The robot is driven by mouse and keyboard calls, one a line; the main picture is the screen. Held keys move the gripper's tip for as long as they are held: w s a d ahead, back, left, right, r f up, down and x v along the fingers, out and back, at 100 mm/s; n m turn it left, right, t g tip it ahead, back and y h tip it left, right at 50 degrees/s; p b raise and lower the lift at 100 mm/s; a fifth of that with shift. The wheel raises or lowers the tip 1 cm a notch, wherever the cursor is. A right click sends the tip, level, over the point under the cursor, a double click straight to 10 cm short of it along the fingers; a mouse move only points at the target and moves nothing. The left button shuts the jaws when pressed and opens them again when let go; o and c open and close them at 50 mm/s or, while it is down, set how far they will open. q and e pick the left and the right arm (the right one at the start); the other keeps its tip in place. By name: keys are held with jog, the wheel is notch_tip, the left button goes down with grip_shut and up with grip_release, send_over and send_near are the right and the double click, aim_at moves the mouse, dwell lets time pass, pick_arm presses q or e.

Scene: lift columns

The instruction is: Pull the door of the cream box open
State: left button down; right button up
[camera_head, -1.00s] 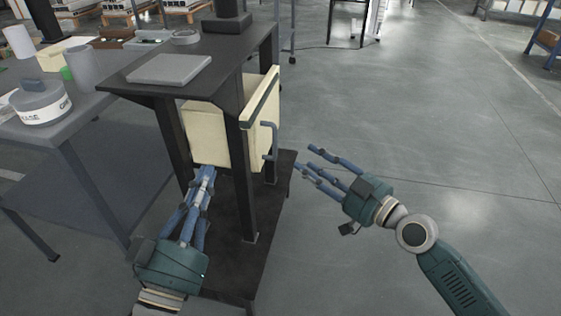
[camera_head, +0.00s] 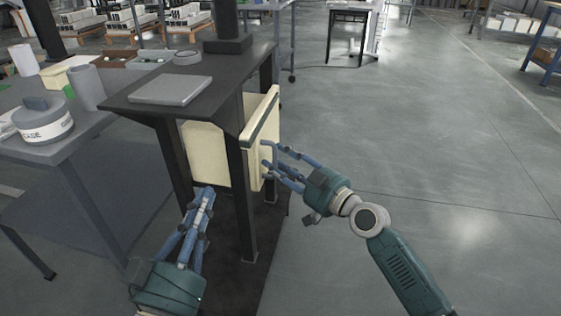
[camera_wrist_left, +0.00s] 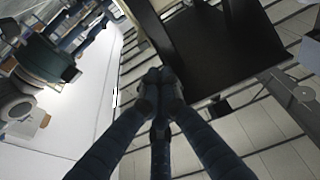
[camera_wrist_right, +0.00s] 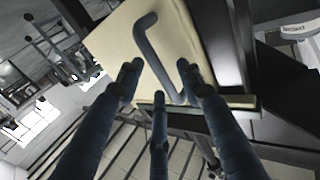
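The cream box (camera_head: 207,156) sits under the dark table top, between the table legs. Its door (camera_head: 262,130) faces right in the head view and looks shut or nearly so. A blue-grey bar handle (camera_wrist_right: 157,60) stands on the door in the right wrist view. My right gripper (camera_head: 270,163) is open at the door, its fingers around the lower part of the handle; contact is unclear. My left gripper (camera_head: 205,192) has its fingertips together, low in front of the box, and holds nothing visible. Its fingertips also meet in the left wrist view (camera_wrist_left: 158,80).
The dark table (camera_head: 215,72) carries a grey slab (camera_head: 171,89). Its leg (camera_head: 243,190) stands in front of the box. A grey bench (camera_head: 85,128) with a round case (camera_head: 43,122) stands at left. The floor on the right (camera_head: 420,130) is clear.

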jog(key=shift+c, duration=0.5)
grip_shut()
